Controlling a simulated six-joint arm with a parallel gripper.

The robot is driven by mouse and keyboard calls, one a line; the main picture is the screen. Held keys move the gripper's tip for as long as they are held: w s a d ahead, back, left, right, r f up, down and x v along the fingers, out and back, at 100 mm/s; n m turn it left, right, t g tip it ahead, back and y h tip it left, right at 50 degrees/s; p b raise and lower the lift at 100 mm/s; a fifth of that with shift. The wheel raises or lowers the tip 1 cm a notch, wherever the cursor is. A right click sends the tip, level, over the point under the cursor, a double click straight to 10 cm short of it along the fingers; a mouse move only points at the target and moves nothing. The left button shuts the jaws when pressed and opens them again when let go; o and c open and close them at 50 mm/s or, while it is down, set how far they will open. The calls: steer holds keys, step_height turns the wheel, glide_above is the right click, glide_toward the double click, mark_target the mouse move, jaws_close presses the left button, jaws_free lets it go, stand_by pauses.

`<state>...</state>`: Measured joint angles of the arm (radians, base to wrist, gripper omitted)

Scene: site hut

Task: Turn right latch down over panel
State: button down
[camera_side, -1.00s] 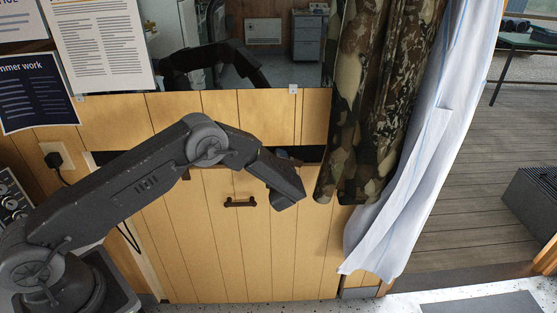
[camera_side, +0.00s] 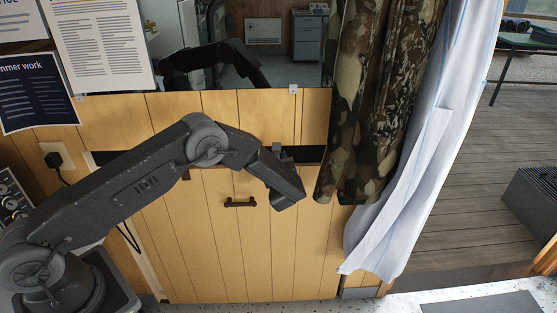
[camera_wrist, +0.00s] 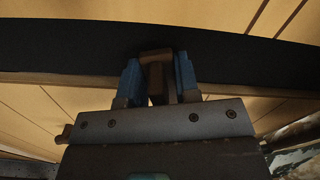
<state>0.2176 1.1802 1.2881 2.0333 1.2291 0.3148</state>
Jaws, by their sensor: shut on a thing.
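The wooden panel (camera_side: 182,245) stands upright below a dark horizontal gap and carries a dark handle (camera_side: 240,202). In the wrist view, the right latch (camera_wrist: 156,62) is a small brown block between the two blue fingertips of my gripper (camera_wrist: 158,75), which is shut on it. The latch's upper end shows against the dark gap; its lower part is hidden, so I cannot tell how far it laps over the panel. In the side view my gripper (camera_side: 283,153) is at the gap's right part, and my wrist hides the latch. A small brown piece, perhaps the left latch (camera_side: 187,174), shows partly behind my arm.
A camouflage curtain (camera_side: 365,110) and a white curtain (camera_side: 425,140) hang close to the right of my gripper. A mirror (camera_side: 275,50) is above the boards. Papers (camera_side: 100,45) and a plugged socket (camera_side: 57,160) are at the left.

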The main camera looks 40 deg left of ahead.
steer(key=shift+m, duration=1.5)
steer(key=c, duration=1.2)
jaws_free()
steer(key=v, duration=1.4)
steer(key=shift+a+r, duration=0.1)
